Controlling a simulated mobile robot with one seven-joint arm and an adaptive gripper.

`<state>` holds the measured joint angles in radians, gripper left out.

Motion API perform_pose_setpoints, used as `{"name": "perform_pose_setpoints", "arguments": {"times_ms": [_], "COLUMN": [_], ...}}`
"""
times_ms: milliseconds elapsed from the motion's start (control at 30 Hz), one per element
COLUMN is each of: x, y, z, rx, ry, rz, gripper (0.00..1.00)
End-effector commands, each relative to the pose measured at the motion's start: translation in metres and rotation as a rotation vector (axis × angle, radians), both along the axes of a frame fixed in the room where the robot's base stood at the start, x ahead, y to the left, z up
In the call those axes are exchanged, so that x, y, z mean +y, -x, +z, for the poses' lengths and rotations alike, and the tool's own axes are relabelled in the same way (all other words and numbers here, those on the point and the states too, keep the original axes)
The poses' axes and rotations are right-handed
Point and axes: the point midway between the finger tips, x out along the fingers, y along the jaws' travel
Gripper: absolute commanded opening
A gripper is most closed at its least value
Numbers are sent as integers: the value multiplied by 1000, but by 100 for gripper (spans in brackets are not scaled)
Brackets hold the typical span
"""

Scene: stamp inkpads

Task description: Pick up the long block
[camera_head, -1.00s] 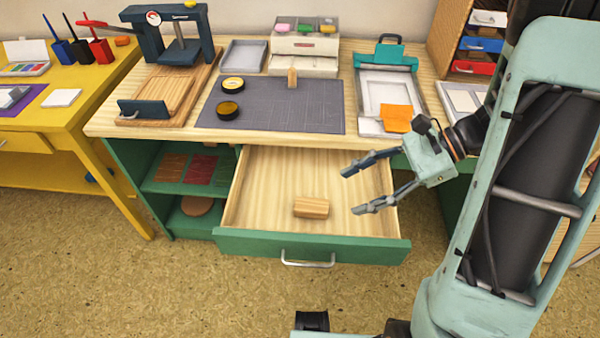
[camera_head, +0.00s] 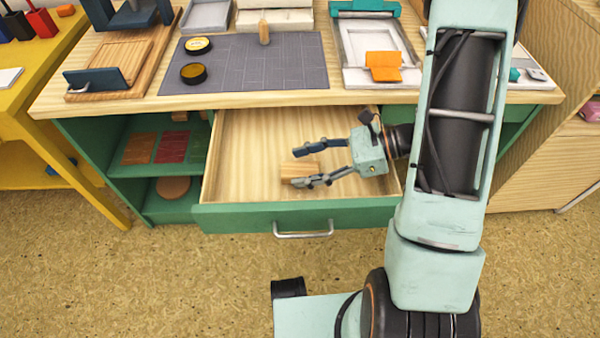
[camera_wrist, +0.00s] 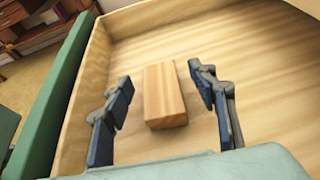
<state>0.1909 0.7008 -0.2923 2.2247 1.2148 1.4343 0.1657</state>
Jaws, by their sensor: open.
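The long block (camera_head: 300,168) is a light wooden block lying on the floor of the open drawer (camera_head: 235,160). In the wrist view the block (camera_wrist: 163,95) lies between and ahead of the two fingers, with clear space on both sides. My gripper (camera_head: 308,164) is open and empty. It reaches into the drawer from the right. In the head view its near finger covers part of the block. In the wrist view my gripper (camera_wrist: 163,98) shows both dark blue fingers apart, neither visibly touching the block.
The green drawer front (camera_head: 300,214) and its wooden side walls surround the block. The worktop edge (camera_head: 300,98) is behind and above the drawer. On it are a grey mat (camera_head: 260,70), a small upright wooden piece (camera_head: 264,33) and an orange item (camera_head: 384,67). The rest of the drawer floor is bare.

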Motion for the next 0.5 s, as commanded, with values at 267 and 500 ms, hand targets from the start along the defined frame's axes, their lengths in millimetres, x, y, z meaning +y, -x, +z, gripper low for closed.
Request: {"name": "perform_pose_setpoints", "arguments": {"times_ms": [267, 500], "x": [35, 49], "y": [0, -2], "z": [-12, -15], "rx": [-1, -1], "ry": [0, -1], "rz": [6, 0], "gripper": [53, 53]}}
